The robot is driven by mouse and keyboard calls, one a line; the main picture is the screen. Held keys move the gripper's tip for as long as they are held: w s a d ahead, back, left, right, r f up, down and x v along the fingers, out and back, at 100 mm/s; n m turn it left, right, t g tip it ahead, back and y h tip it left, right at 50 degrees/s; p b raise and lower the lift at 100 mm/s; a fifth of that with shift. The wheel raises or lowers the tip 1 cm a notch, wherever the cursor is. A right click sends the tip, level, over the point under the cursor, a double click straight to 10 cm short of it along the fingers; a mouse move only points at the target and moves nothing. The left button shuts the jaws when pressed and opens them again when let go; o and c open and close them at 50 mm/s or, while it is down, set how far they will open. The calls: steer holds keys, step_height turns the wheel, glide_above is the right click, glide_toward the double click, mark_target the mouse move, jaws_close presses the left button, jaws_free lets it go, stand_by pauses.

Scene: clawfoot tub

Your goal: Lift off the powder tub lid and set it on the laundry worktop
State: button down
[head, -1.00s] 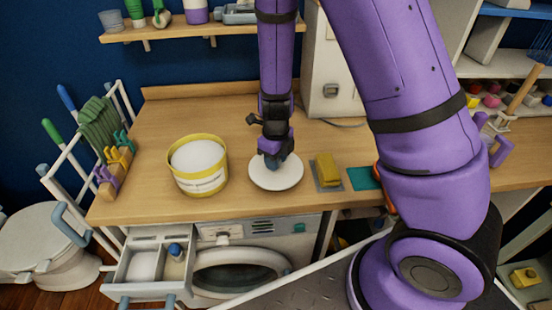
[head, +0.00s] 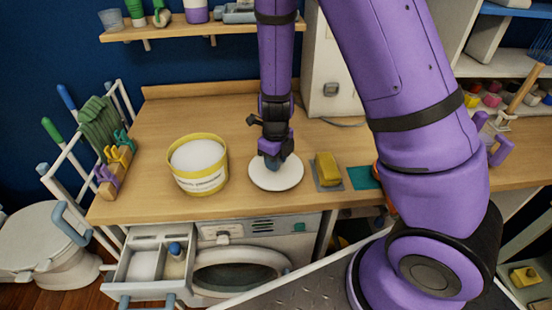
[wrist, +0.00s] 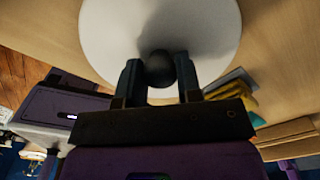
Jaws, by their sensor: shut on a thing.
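The powder tub (head: 200,178) stands on the worktop, open at the top, with a yellow rim and white powder inside. Its lid (head: 288,180), a white disc, is to the right of the tub and at the worktop (head: 150,115) surface; I cannot tell for certain whether it touches. My gripper (head: 273,160) is above the lid, pointing down, shut on the lid's dark round knob. In the wrist view the lid (wrist: 105,30) fills the upper middle, and the gripper's two fingers (wrist: 158,78) lie on either side of the knob (wrist: 159,68).
A yellow sponge (head: 327,170) on a grey pad and a teal cloth (head: 363,178) lie right of the lid. A peg rack (head: 112,165) stands at the left edge. Below is a washing machine (head: 240,270) with an open drawer (head: 150,260). The worktop behind the tub is clear.

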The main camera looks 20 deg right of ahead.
steer(key=shift+f, duration=0.35)
stand_by(0.4)
steer(key=c, duration=0.7)
jaws_free()
steer(key=shift+r, duration=0.2)
steer(key=shift+r, duration=3.8)
step_height(320, 180, up, 11)
steer(key=shift+f, duration=0.1)
